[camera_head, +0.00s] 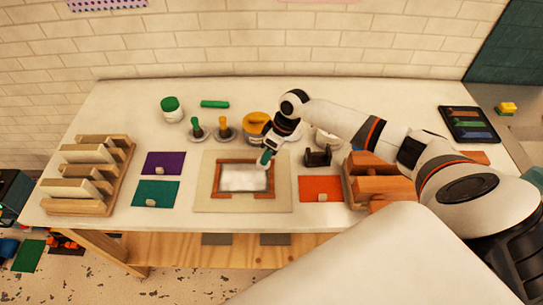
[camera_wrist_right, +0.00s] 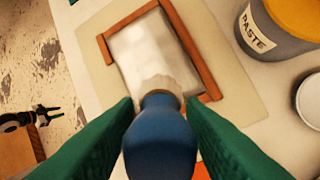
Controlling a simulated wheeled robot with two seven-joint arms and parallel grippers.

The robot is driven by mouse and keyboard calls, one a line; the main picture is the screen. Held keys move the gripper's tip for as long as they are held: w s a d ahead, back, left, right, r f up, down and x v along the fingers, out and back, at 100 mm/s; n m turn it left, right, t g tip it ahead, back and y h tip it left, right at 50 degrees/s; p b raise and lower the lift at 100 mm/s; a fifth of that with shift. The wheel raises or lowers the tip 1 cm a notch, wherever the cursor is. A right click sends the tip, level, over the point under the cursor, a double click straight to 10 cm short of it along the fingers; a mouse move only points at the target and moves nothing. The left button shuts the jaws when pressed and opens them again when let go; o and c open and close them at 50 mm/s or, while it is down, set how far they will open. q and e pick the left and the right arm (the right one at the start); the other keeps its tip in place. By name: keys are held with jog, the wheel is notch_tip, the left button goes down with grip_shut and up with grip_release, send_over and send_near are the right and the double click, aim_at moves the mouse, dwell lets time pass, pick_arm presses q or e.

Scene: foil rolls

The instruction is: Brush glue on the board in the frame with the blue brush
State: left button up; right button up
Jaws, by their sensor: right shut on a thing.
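The board (camera_head: 240,179) is a pale, whitish panel lying inside a brown wooden frame (camera_head: 218,183) on a beige mat (camera_head: 205,200) in the middle of the table. My right gripper (camera_head: 266,158) is above the frame's right side. In the right wrist view its green fingers are shut on the blue brush (camera_wrist_right: 160,135), whose pale bristles point at the board and overlap it. I cannot tell whether the bristles touch it. The board (camera_wrist_right: 140,50) looks unevenly white there. A paste tub (camera_head: 256,123) with a yellow top stands behind the frame. My left gripper is out of view.
Two upright tools (camera_head: 222,127) in round holders and a green-lidded jar (camera_head: 171,108) stand behind. Purple (camera_head: 164,162), teal (camera_head: 155,193) and orange (camera_head: 320,188) sheets flank the mat. A wooden rack (camera_head: 92,175) is left; wooden blocks (camera_head: 372,180) are right.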

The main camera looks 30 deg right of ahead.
jog(key=shift+a+v, duration=0.25)
jog(key=shift+v, duration=1)
jog(key=shift+r, duration=0.3)
jog(key=shift+a, duration=0.1)
